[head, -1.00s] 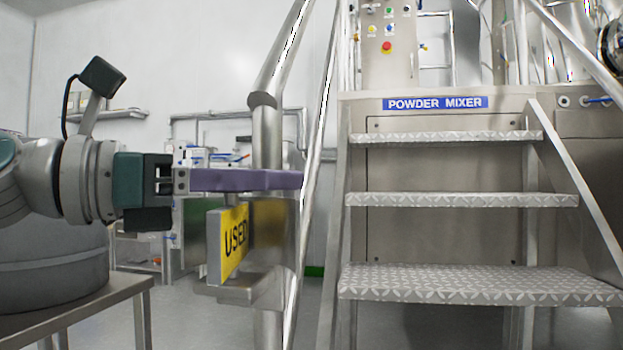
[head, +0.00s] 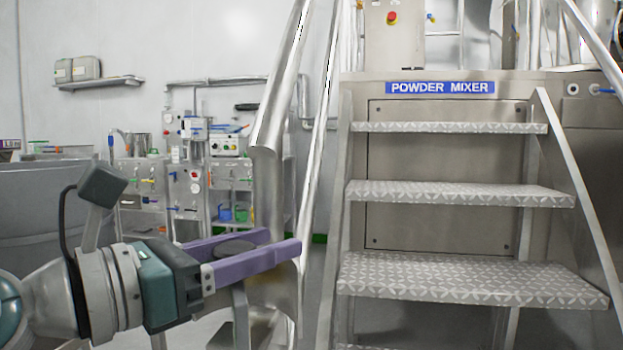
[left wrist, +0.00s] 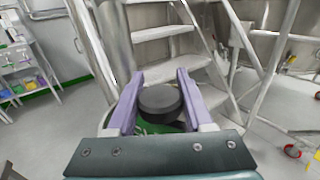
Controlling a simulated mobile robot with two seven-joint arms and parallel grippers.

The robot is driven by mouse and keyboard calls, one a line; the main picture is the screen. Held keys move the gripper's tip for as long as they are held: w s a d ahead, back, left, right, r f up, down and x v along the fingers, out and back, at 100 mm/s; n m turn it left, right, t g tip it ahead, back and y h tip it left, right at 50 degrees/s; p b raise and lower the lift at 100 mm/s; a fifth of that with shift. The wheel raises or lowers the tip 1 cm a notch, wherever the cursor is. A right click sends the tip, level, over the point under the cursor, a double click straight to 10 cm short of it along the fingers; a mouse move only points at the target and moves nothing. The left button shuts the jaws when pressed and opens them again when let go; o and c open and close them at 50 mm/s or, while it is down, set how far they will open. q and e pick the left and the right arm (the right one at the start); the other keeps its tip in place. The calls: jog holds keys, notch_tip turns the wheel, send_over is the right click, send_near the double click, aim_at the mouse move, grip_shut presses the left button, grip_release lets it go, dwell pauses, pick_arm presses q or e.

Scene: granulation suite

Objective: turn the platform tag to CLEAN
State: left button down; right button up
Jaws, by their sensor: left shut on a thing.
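My left gripper (head: 252,256) is at the lower left of the head view, its two purple fingers on either side of a round black knob (head: 234,248). The left wrist view shows the knob (left wrist: 160,100) between the fingers, and the gripper is shut on it. Below the knob in the head view, a narrow grey plate (head: 241,315) shows nearly edge-on, probably the tag. No lettering on it is readable. A green patch (left wrist: 150,127) shows under the knob in the left wrist view; I cannot tell whether it is the tag's face. My right gripper is not in view.
A steel handrail (head: 277,100) rises just behind the fingers. Metal steps (head: 470,275) under a POWDER MIXER sign (head: 440,87) fill the right side. Benches with equipment (head: 190,180) stand farther back at the left.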

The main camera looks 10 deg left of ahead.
aim_at(233, 244)
pick_arm(q)
jog(key=n+t+y+p, duration=0.1)
jog(key=n+y+p, duration=0.1)
jog(key=y+p, duration=0.1)
jog(key=a+n+t+y+p, duration=0.1)
jog(key=n+y+p, duration=0.2)
jog(key=y, duration=0.2)
jog(key=n+t+y+p, duration=0.1)
jog(key=n+y+p, duration=0.2)
jog(key=y, duration=0.1)
jog(key=shift+w+a+p, duration=0.25)
jog(key=shift+a+p, duration=0.05)
jog(key=shift+a, duration=0.1)
jog(key=n+y, duration=0.2)
jog(key=y, duration=0.1)
jog(key=shift+a+f+g+y+b, duration=0.1)
jog(key=shift+a+g+y+b, duration=0.2)
jog(key=shift+b, duration=0.05)
jog(key=shift+s+a+n+g+y+b, duration=0.1)
jog(key=shift+n+g+y+b, duration=0.1)
jog(key=shift+n+y, duration=0.3)
jog(key=shift+s+a+n+g+y+b, duration=0.1)
jog(key=shift+n+g+y+b, duration=0.1)
jog(key=shift+n+y, duration=0.3)
jog(key=shift+a+y, duration=0.1)
jog(key=shift+y, duration=0.2)
jog(key=shift+c, duration=1.4)
grip_release()
